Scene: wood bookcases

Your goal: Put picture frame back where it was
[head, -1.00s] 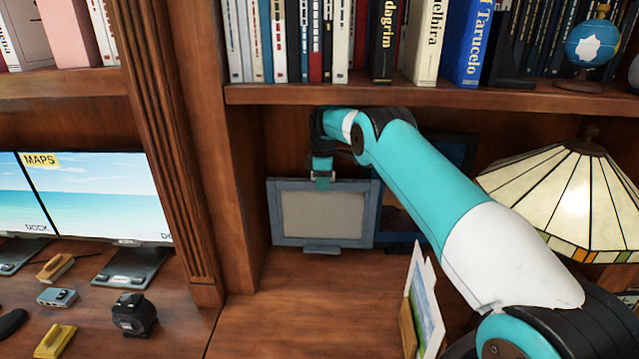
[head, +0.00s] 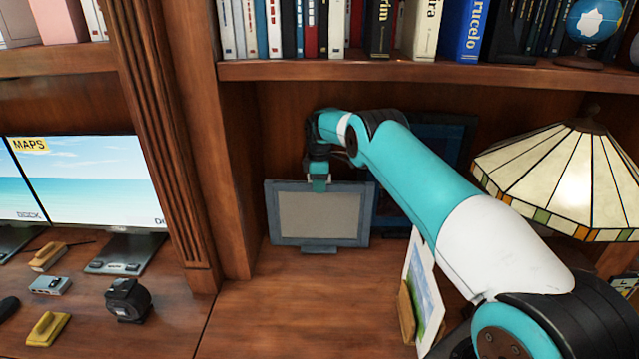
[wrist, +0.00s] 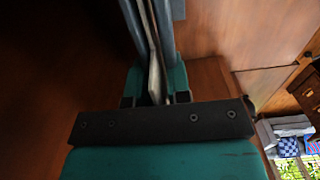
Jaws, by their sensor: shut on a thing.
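The picture frame (head: 318,215) has a blue-grey border and a plain grey panel. It is upright at the back of the lower shelf in the head view. My gripper (head: 319,182) is above it, with its fingers shut on the middle of the top edge. In the wrist view my gripper (wrist: 155,85) has the thin edge of the picture frame (wrist: 150,28) between its teal fingers. The frame's small foot shows at its bottom edge; I cannot tell whether it touches the shelf.
A larger dark blue frame (head: 452,133) stands behind my arm. A leaning picture (head: 424,290) is at the front right, near a stained-glass lamp (head: 550,180). A wooden divider (head: 165,140) rises on the left. The shelf board with books (head: 400,72) is overhead. The desktop in front (head: 300,300) is clear.

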